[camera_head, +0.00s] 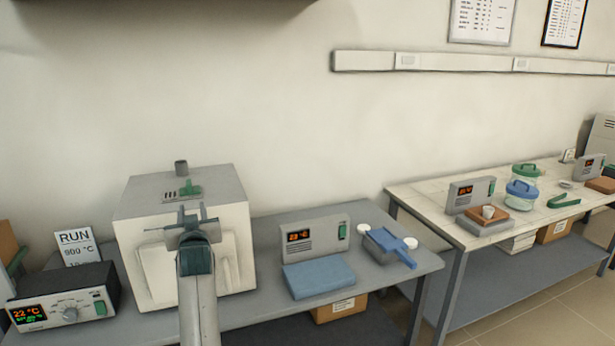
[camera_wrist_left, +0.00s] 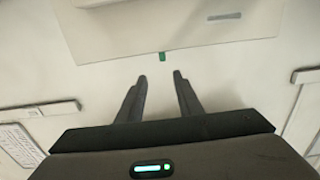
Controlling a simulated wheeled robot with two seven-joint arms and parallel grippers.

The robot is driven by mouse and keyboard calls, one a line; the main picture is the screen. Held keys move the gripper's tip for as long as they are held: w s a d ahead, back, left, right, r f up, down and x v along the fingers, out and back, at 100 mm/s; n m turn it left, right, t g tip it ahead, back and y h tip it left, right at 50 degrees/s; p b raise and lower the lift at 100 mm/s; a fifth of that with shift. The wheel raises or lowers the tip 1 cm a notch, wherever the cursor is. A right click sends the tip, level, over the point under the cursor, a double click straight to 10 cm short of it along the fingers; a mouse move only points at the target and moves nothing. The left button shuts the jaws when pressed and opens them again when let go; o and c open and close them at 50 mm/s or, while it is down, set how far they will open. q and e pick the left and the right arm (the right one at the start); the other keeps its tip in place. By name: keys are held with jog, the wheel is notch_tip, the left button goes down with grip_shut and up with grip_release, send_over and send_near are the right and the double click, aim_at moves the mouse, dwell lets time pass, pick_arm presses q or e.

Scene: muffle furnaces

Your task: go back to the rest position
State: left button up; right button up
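My left arm comes up from the bottom of the head view. My left gripper (camera_head: 187,217) is in front of the white muffle furnace (camera_head: 238,225) and hides part of its front. In the left wrist view the two dark fingers of the gripper (camera_wrist_left: 160,78) stand apart with nothing between them, so it is open and empty. A pale surface and a small green piece (camera_wrist_left: 162,57) lie beyond the fingertips; I cannot tell whether they touch. My right gripper is not in view.
A controller (camera_head: 66,300) reading 22 °C and a RUN sign (camera_head: 76,246) are left of the furnace. A grey display unit (camera_head: 314,243), a blue pad (camera_head: 318,277) and a blue tray (camera_head: 388,246) are to the right. A second bench (camera_head: 410,197) holds jars and a crucible.

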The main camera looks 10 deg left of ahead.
pick_arm(q)
jog(key=s+d+f+m+g+h, duration=0.25)
jog(key=s+d+f, duration=0.25)
jog(key=s+f, duration=0.75)
jog(key=s+d+f+m+g+h, duration=0.25)
jog(key=s+d+f, duration=0.25)
jog(key=s+f, duration=0.75)
jog(key=s+d+f+m+g+h, duration=0.15)
jog(key=s+d+f, duration=0.25)
jog(key=s, duration=0.6)
jog(key=s+d+f+m+g+h, duration=0.1)
jog(key=s+d+f+g, duration=0.25)
jog(key=s, duration=0.65)
jog(key=s+d+f+m+g+h, duration=0.15)
jog(key=s+d+f, duration=0.3)
jog(key=s, duration=0.55)
notch_tip(320, 180, down, 29)
jog(key=s+g, duration=0.2)
jog(key=s+a+f+g+b, duration=0.1)
jog(key=s+a+f, duration=0.1)
jog(key=s+f, duration=1.5)
jog(key=shift+s+a+f+n, duration=0.15)
jog(key=shift+s+a+n, duration=0.05)
jog(key=shift+s+n, duration=0.1)
